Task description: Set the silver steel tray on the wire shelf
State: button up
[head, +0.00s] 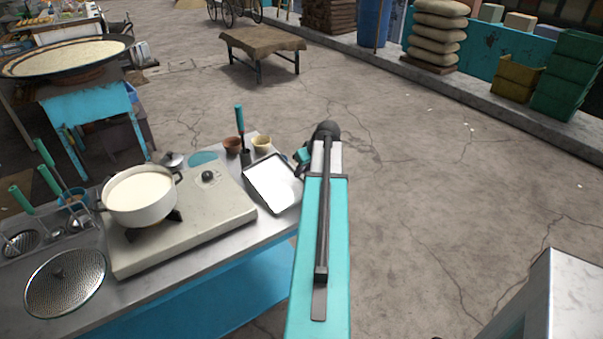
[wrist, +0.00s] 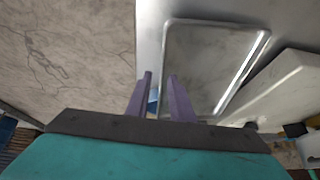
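The silver steel tray (head: 272,185) lies on the metal counter, right of the stove, in the head view. It also shows in the wrist view (wrist: 208,65), with its raised rim. My gripper (wrist: 160,85) has two purple fingers set apart, with a gap between them. They are by the tray's left rim in the wrist view, and the right finger overlaps that edge. I cannot tell whether they touch the tray. In the head view my arm hides most of the gripper beside the tray. I cannot make out a wire shelf in either view.
The stove (head: 215,221) carries a white pot of milk (head: 140,198). A perforated lid (head: 65,282) lies at the front left of the counter (head: 190,290). Small bowls (head: 262,144) and a teal-handled utensil (head: 240,125) stand behind the tray. The ground right of the counter is open.

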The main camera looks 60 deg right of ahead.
jog(key=b+v, duration=0.1)
jog(key=v, duration=0.9)
jog(key=shift+r+b, duration=0.3)
jog(key=shift+b, duration=0.1)
jog(key=shift+o, duration=0.4)
jog(key=shift+s, duration=0.1)
